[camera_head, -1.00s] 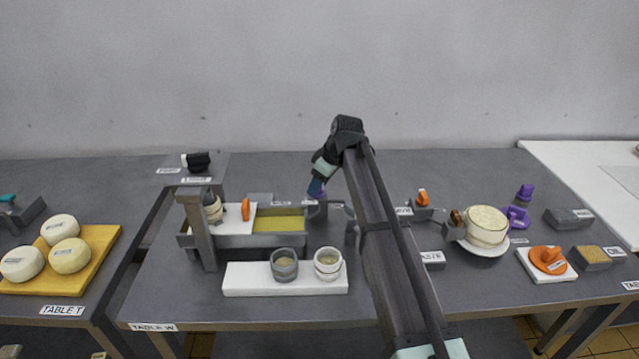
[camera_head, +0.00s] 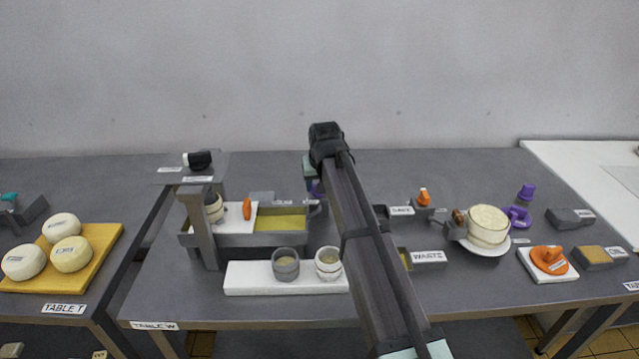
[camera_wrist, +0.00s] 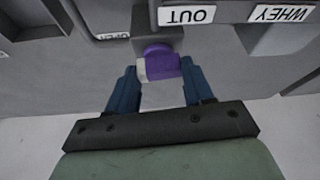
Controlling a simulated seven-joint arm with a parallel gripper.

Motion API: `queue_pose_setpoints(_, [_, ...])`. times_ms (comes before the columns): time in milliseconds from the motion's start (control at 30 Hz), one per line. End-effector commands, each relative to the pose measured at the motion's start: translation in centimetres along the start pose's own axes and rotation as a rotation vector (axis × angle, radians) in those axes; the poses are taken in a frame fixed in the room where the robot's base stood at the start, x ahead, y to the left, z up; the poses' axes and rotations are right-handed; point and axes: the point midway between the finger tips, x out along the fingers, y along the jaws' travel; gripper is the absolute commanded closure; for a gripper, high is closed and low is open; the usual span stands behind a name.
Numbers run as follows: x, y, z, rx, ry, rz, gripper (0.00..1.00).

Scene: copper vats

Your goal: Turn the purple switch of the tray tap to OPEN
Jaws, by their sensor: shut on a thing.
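The purple switch (camera_wrist: 160,63) is in the upper middle of the wrist view, between the two blue fingers of my gripper (camera_wrist: 159,72). The fingers are shut on it from both sides. In the head view only a bit of the switch's purple (camera_head: 317,187) shows beside my arm, which hides most of the gripper. The tray (camera_head: 235,240) stands to the left, with a white board and a yellowish area inside. An upside-down OPEN label (camera_wrist: 113,34) lies left of the switch in the wrist view. How far the switch is turned is unclear.
Upside-down OUT (camera_wrist: 188,15) and WHEY (camera_wrist: 283,13) labels lie near the switch. Two cups (camera_head: 285,265) stand on a white block (camera_head: 245,279) in front of the tray. A WASTE bin (camera_head: 428,257) is right of my arm. The wall behind is bare.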

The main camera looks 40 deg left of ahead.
Motion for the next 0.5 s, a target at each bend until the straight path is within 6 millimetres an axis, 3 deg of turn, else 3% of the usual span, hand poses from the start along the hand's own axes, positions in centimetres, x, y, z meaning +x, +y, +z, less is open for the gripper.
queue_pose_setpoints(500, [-0.01,-0.13,-0.01,0.140,-0.002,0.058,0.79])
